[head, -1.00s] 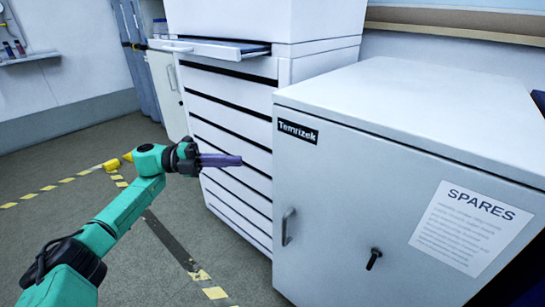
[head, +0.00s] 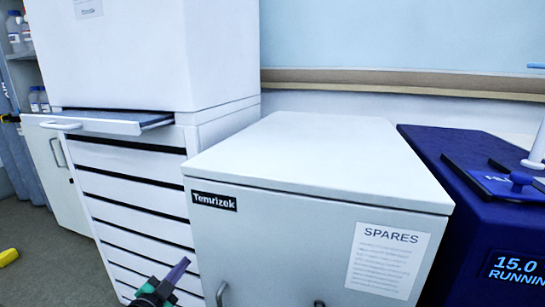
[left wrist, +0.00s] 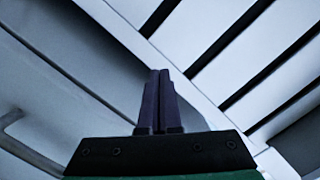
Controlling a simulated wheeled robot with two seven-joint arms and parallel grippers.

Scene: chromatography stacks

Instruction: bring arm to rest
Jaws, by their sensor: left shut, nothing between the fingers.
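My left gripper (head: 177,271) shows at the bottom of the head view, in front of the white drawer stack and left of the Temrizek cabinet. Its dark purple fingers point up and to the right. In the left wrist view its fingers (left wrist: 158,100) lie side by side, shut, with nothing between them. The wrist view shows drawer fronts beyond the fingertips and a grey panel with a handle at left. Most of my left arm is below the head view. My right gripper is not in view.
The grey Temrizek cabinet (head: 320,150) with a SPARES notice (head: 387,262) stands at centre. The white drawer stack (head: 135,190) has a tray (head: 115,122) sticking out near its top. A dark blue machine (head: 450,200) reading RUNNING stands at right. Free floor (head: 40,270) shows at lower left.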

